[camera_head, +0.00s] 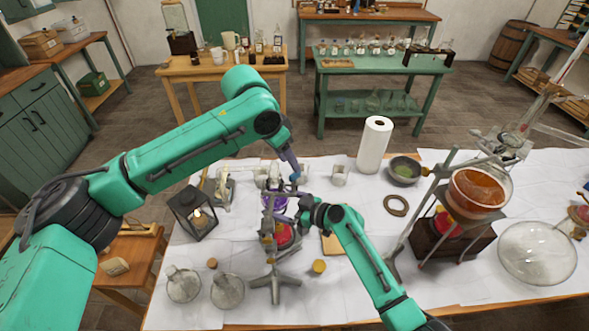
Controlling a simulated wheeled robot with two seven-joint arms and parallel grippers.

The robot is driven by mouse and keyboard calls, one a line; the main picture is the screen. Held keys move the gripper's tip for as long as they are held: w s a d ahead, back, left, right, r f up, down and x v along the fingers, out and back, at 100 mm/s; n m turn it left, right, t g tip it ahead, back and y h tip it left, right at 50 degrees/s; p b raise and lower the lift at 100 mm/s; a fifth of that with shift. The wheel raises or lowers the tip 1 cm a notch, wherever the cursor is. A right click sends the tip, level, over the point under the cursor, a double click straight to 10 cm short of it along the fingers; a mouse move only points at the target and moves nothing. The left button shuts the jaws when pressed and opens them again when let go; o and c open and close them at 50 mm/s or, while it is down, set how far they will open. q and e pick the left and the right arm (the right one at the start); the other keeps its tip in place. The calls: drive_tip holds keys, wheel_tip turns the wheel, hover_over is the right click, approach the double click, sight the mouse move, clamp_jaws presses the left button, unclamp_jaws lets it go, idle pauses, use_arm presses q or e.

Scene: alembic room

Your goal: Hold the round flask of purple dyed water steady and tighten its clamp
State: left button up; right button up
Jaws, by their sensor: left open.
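The round flask of purple dyed water (275,201) is on the near table, left of its middle. Only patches of its purple show; clamp parts and my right gripper hide much of it. It sits above a red object (284,236) at a metal stand with a tripod base (275,283). The clamp is too small and crowded to make out clearly. My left gripper (297,179) is open, pointing down just behind and right of the flask. My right gripper (304,207) is at the flask's right side; its fingers are too small to read, and contact is unclear.
A black lantern (190,212) stands left of the flask. Glass vessels (227,291) and a yellow piece (319,267) lie in front. A paper towel roll (375,145) stands behind right. A large orange flask (477,191) on a stand is at right, beside a clear glass dish (537,253).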

sight(295, 176)
use_arm(q)
drive_tip(key=x, duration=0.5)
drive_tip(key=shift+w+f, duration=0.1)
drive_tip(key=shift+f, duration=0.15)
use_arm(e)
drive_tip(key=shift+r, duration=0.15)
use_arm(q)
clamp_jaws()
drive_tip(key=shift+d, duration=0.1)
drive_tip(key=m+g, duration=0.1)
drive_tip(key=m, duration=0.3)
drive_tip(key=shift+m+h, duration=0.3)
drive_tip(key=shift+h, duration=0.1)
drive_tip(key=shift+r, duration=0.1)
unclamp_jaws()
drive_tip(key=shift+g, duration=0.3)
